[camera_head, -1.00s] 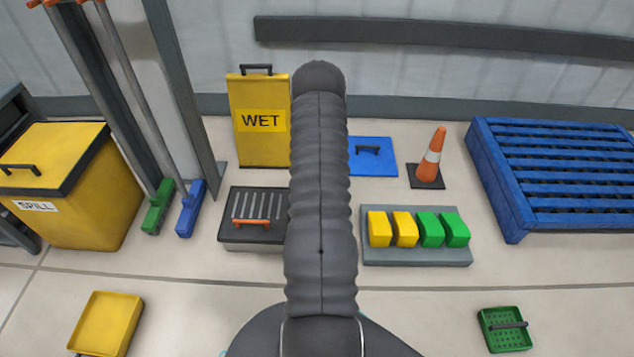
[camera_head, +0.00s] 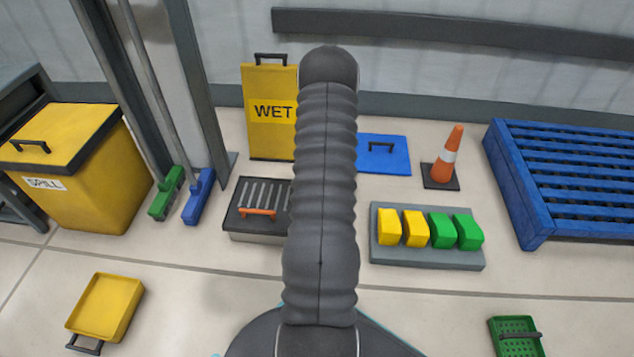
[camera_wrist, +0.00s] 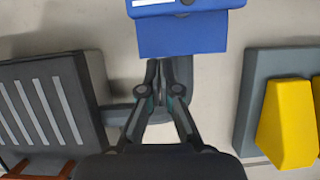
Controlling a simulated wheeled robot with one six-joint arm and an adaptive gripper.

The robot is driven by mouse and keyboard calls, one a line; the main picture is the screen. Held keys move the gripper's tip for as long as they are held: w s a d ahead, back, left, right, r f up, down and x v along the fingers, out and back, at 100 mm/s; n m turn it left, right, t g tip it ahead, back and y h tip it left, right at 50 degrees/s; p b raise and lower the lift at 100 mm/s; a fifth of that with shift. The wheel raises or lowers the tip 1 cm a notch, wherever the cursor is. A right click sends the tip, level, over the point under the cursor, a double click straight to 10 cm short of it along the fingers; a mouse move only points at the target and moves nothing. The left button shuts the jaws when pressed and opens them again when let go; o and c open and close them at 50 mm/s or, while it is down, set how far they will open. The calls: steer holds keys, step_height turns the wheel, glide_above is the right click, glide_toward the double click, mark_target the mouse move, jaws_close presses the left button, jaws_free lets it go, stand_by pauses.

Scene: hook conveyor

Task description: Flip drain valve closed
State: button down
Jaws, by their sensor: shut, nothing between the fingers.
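The drain unit is a dark box with a slotted grate (camera_head: 262,195), on the floor left of my arm. An orange handle (camera_head: 258,212) lies across its front; it appears in the wrist view as an orange-brown bar (camera_wrist: 40,168) at the lower left. In the wrist view, the grate (camera_wrist: 45,105) is left of my gripper (camera_wrist: 165,65). The fingers are shut and empty, above the floor and apart from the handle. A dark grey pipe-like piece (camera_wrist: 118,115) runs from the box toward the gripper, partly hidden. The head view hides the gripper behind my arm.
A grey block with yellow and green pieces (camera_head: 425,258) stands right of my arm. A blue panel (camera_head: 395,165), a cone (camera_head: 449,157) and a yellow WET sign (camera_head: 270,145) stand behind. A yellow tray (camera_head: 105,305) lies front left. The floor between is bare.

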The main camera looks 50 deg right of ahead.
steer(key=p+v, duration=0.4)
steer(key=v, duration=0.6)
steer(key=shift+s, duration=0.1)
stand_by(0.4)
